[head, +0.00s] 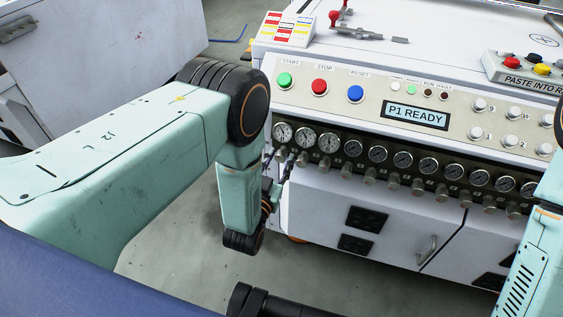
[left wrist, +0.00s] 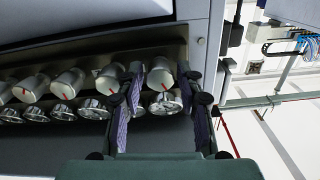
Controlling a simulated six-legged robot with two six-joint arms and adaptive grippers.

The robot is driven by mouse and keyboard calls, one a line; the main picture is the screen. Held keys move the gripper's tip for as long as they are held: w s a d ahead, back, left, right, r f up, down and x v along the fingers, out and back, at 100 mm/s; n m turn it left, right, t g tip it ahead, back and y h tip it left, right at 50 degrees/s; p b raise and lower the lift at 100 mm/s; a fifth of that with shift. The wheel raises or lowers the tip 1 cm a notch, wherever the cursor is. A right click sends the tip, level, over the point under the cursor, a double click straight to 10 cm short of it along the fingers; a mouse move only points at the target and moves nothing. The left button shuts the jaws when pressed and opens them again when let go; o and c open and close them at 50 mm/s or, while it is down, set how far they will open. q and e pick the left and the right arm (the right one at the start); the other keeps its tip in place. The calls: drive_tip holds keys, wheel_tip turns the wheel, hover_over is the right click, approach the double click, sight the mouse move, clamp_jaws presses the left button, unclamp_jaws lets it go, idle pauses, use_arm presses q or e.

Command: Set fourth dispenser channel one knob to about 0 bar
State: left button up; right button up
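A row of metal knobs with red marks runs under a row of round gauges on the machine front. My left gripper (head: 284,165) is at the left end of this row in the head view. In the left wrist view, its two fingers (left wrist: 162,90) stand open on either side of the end knob (left wrist: 160,73), with small gaps visible. That knob's red mark points toward its gauge (left wrist: 165,105), which is below it in this view. The neighbouring knob (left wrist: 109,78) is just outside the left finger. Channel numbers and gauge readings are too small to read. My right gripper is out of view.
Above the gauges are green (head: 284,80), red (head: 319,87) and blue (head: 355,94) buttons and a display (head: 414,115) reading "P1 READY". A cabinet handle (head: 427,249) sticks out below. My right arm shows at the right edge. Bare floor (head: 190,255) lies left of the machine.

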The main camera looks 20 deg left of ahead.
use_arm(q)
drive_tip(key=shift+w, duration=0.5)
clamp_jaws()
